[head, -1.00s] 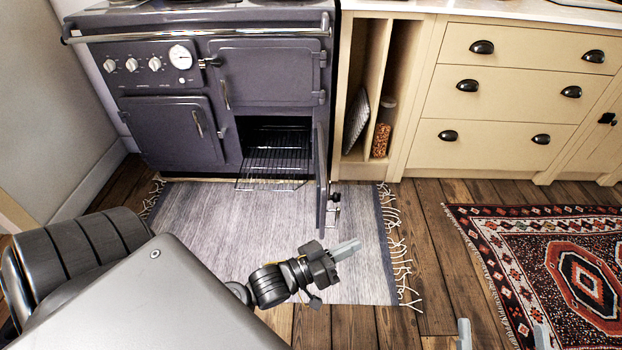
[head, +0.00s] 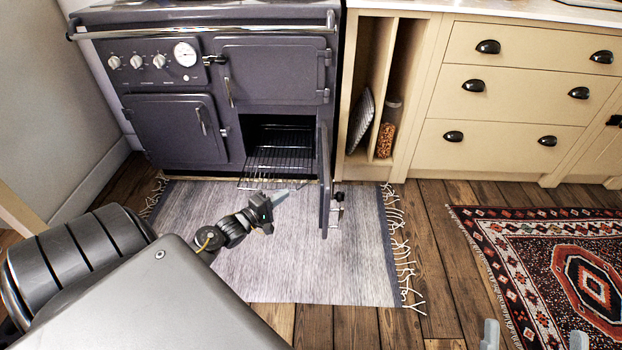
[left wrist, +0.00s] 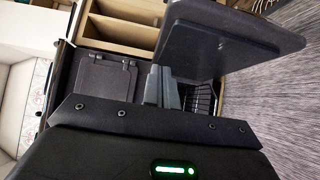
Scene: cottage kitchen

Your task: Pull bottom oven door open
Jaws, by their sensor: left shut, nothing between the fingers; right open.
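The bottom oven door (head: 325,182) stands swung wide open at the right side of the dark stove's lower oven (head: 280,135), roughly square to its front. Its latch handle (head: 336,205) shows at the free edge. My left gripper (head: 290,191) is shut and empty, left of the door, on its inner side, in front of the wire rack. In the left wrist view the door panel (left wrist: 225,45) fills the upper right, with the closed fingers (left wrist: 163,82) close by its edge; whether they touch it I cannot tell. My right gripper (head: 535,338) is open and empty at the bottom edge.
A wire rack (head: 275,165) juts out of the oven. A grey rug (head: 310,270) lies before the stove, and a patterned red rug (head: 560,250) lies at right. Cream drawers (head: 515,95) stand right of the stove. The floor between the rugs is clear.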

